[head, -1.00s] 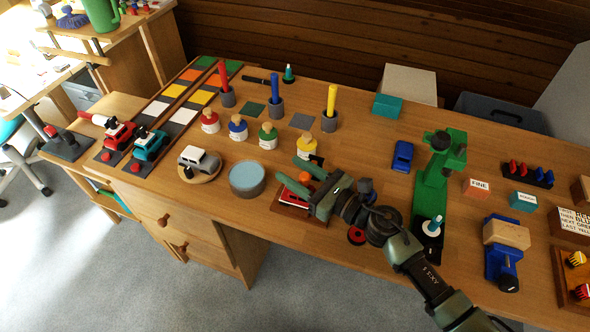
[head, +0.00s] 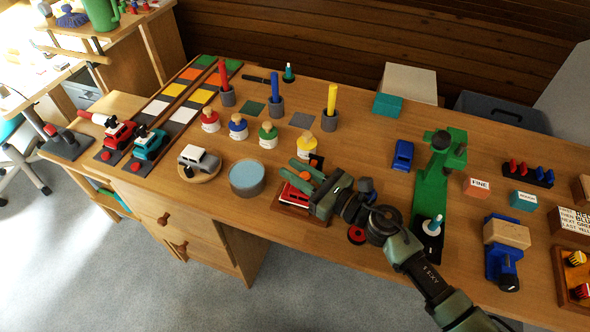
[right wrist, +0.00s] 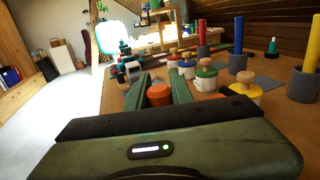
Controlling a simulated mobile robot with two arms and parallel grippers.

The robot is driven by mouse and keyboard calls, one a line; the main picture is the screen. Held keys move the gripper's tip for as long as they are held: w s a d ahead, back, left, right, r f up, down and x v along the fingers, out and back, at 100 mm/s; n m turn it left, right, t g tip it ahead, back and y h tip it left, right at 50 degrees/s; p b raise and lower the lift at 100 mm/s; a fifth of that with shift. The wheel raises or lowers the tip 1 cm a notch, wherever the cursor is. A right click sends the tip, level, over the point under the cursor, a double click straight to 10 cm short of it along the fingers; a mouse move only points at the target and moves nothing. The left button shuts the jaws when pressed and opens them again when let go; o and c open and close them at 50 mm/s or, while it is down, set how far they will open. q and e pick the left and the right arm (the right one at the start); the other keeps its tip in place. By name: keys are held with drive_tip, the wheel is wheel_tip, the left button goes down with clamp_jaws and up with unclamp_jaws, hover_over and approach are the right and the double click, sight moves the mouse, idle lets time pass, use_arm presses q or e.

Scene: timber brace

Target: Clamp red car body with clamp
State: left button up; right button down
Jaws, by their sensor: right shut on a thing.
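The red car body (head: 291,197) sits on a small wooden base (head: 289,208) near the table's front edge, partly hidden by my right gripper. My right gripper (head: 293,169) is above and just right of it, its green fingers pointing left. In the right wrist view the fingers (right wrist: 158,88) are shut on an orange knob (right wrist: 159,95), which appears to be the clamp's handle. The rest of the clamp is mostly hidden behind the gripper. My left gripper is not in view.
A round grey tin (head: 247,178) and a grey car on a round board (head: 199,160) stand to the left. Several paint jars (head: 268,135) stand behind. A green press (head: 432,190) and a blue car (head: 402,155) are to the right.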

idle(0.8)
drive_tip(key=shift+w+r+p, duration=0.1)
drive_tip(key=shift+r+p, duration=0.1)
drive_tip(key=shift+p, duration=0.1)
drive_tip(key=r+m+p, duration=0.1)
drive_tip(key=p, duration=0.2)
drive_tip(key=w+r+m+g+p, duration=0.1)
drive_tip(key=m+p, duration=0.1)
drive_tip(key=p, duration=0.1)
drive_tip(key=w+r+m+h+p, duration=0.1)
drive_tip(key=p, duration=0.1)
drive_tip(key=shift+d+r+m+p, duration=0.1)
drive_tip(key=shift+d+m+p, duration=0.3)
drive_tip(key=c, duration=1.2)
unclamp_jaws()
drive_tip(key=shift+c, duration=0.2)
